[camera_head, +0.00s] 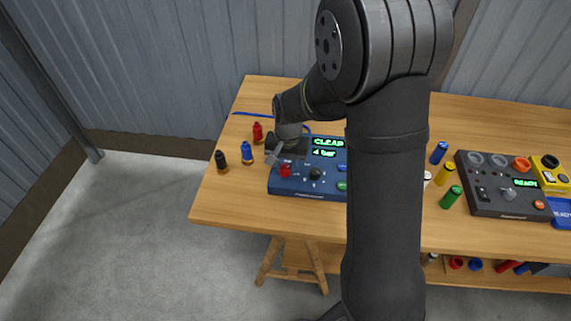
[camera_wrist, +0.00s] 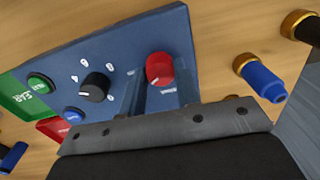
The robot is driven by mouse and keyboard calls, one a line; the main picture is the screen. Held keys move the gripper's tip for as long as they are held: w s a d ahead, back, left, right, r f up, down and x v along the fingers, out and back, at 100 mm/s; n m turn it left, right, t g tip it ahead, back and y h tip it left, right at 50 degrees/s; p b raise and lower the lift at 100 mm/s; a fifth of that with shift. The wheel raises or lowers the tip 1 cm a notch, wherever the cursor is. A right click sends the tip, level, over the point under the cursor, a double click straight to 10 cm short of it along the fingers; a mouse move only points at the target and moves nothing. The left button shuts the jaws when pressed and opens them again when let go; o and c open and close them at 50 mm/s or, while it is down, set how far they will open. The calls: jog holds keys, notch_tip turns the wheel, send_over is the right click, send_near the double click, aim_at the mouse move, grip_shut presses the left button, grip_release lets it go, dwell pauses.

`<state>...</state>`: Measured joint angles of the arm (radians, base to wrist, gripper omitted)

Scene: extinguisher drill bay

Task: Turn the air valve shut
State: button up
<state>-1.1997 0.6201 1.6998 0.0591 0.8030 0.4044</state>
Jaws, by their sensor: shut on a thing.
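The blue panel (camera_head: 310,188) stands on the bench, with lit green displays (camera_head: 326,147) reading "CLEAR" and "4 bar". A red knob (camera_head: 286,170), the likely air valve, sits at its left front. In the wrist view the red knob (camera_wrist: 159,66) shows a pale mark on its face. My gripper (camera_head: 277,154) is at the knob. In the wrist view my gripper (camera_wrist: 160,82) has one finger on each side of the red knob and is shut on it. Its exact contact is partly hidden. A black dial (camera_wrist: 95,86) is beside it on the panel.
Red (camera_head: 257,132), blue (camera_head: 246,152) and black (camera_head: 220,160) fittings stand left of the panel. My arm hides the panel's right side. Right of it are yellow (camera_head: 445,174) and green (camera_head: 451,197) fittings and a dark control box (camera_head: 480,205). The bench's front-left corner is clear.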

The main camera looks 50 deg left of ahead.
aim_at(287, 166)
jog(key=n, duration=0.5)
jog(key=shift+n, duration=0.3)
jog(key=n, duration=0.5)
jog(key=shift+a+n, duration=0.1)
jog(key=shift+n, duration=0.3)
jog(key=o, duration=1)
jog(key=shift+h, duration=0.3)
jog(key=shift+c, duration=0.2)
notch_tip(287, 166, up, 18)
jog(key=shift+w+f, duration=0.25)
jog(key=shift+w, duration=0.15)
jog(key=shift+f, duration=0.15)
jog(key=f, duration=1.7)
jog(key=shift+s+f, duration=0.1)
jog(key=shift+s, duration=0.3)
